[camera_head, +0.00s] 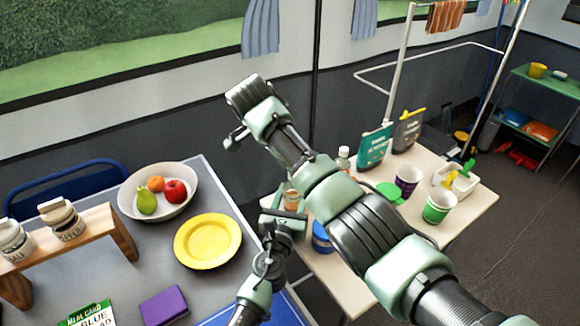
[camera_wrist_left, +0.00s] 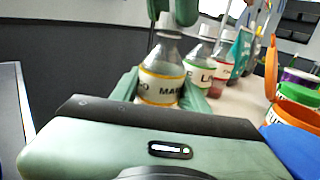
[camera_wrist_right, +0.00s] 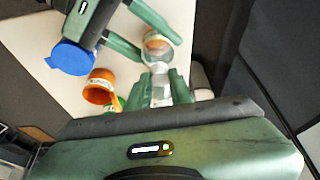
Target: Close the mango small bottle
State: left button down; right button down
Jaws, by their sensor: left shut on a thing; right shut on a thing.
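The mango small bottle (camera_wrist_left: 160,82) is clear with a yellow-edged label. It stands upright between the fingers of my left gripper (camera_wrist_left: 160,92), which is shut on its body. In the head view, my left gripper (camera_head: 284,213) is at the white table's left edge, and part of the bottle (camera_head: 292,198) shows beside it. A white cap (camera_wrist_left: 167,20) is at the bottle's top, between the fingers of my right gripper (camera_wrist_right: 160,88). I cannot tell whether the cap is seated.
Other small bottles (camera_wrist_left: 202,57) stand close behind the mango bottle. A blue-lidded jar (camera_wrist_right: 72,57) and an orange container (camera_wrist_right: 100,87) are nearby. Cups (camera_head: 408,180) and a white tray (camera_head: 455,180) are further right. The grey table holds a yellow plate (camera_head: 208,241) and a fruit bowl (camera_head: 132,205).

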jog(key=c, duration=1.3)
grip_release()
jog(key=shift+o, duration=0.2)
jog(key=shift+r, duration=2.3)
jog(key=shift+c, duration=0.4)
